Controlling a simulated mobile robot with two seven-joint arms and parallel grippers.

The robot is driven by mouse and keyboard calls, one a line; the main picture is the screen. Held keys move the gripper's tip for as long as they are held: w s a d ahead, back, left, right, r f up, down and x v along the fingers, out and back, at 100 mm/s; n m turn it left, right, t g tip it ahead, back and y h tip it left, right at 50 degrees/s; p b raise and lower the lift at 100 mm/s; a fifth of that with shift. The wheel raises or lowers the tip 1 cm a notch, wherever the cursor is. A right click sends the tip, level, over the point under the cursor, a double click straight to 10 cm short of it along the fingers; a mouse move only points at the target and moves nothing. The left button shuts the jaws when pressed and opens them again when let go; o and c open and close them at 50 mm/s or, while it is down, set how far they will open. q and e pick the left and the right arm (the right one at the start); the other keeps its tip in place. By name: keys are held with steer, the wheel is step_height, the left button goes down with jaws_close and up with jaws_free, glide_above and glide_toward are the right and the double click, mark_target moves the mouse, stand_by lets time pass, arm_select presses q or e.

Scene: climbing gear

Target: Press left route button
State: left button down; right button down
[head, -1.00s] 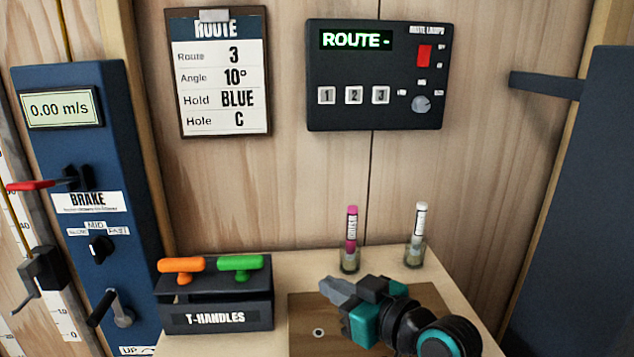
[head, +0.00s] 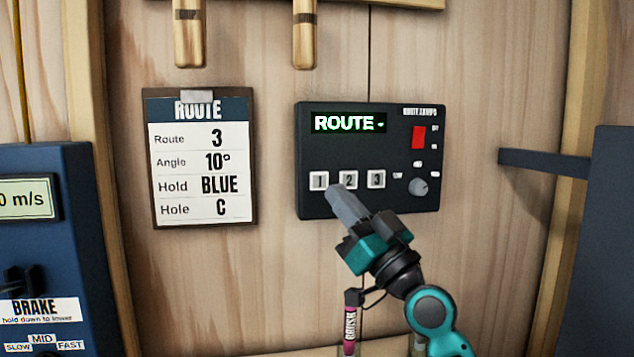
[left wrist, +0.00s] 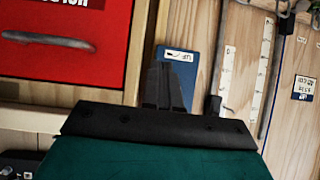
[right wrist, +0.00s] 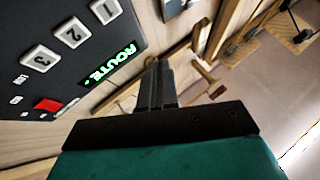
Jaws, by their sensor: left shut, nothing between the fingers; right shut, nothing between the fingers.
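The dark route panel (head: 330,150) is on the wooden wall in the head view, its green display reading "ROUTE -". It carries white buttons 1 (head: 319,180), 2 (head: 348,179) and 3 (head: 377,180) in a row; button 1 is leftmost. My right gripper (head: 338,196) is shut and empty, its tip just below buttons 1 and 2 in the picture; I cannot tell if it touches the panel. The right wrist view shows the buttons at upper left, with button 1 (right wrist: 105,10) beside the shut fingers (right wrist: 158,72). My left gripper (left wrist: 163,85) is shut and empty, seen only in its wrist view.
A route card (head: 203,160) reading Route 3, 10°, BLUE, C hangs left of the panel. The panel also has a red switch (head: 418,137) and a knob (head: 418,187). The blue brake unit (head: 75,170) stands at left, a dark bracket (head: 545,164) at right.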

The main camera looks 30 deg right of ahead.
steer(key=b, duration=0.5)
glide_toward(319, 181)
step_height(319, 181, up, 5)
steer(key=w+a, duration=0.3)
steer(key=shift+w+d, duration=0.1)
steer(key=shift+d, duration=0.15)
stand_by(1.0)
stand_by(0.4)
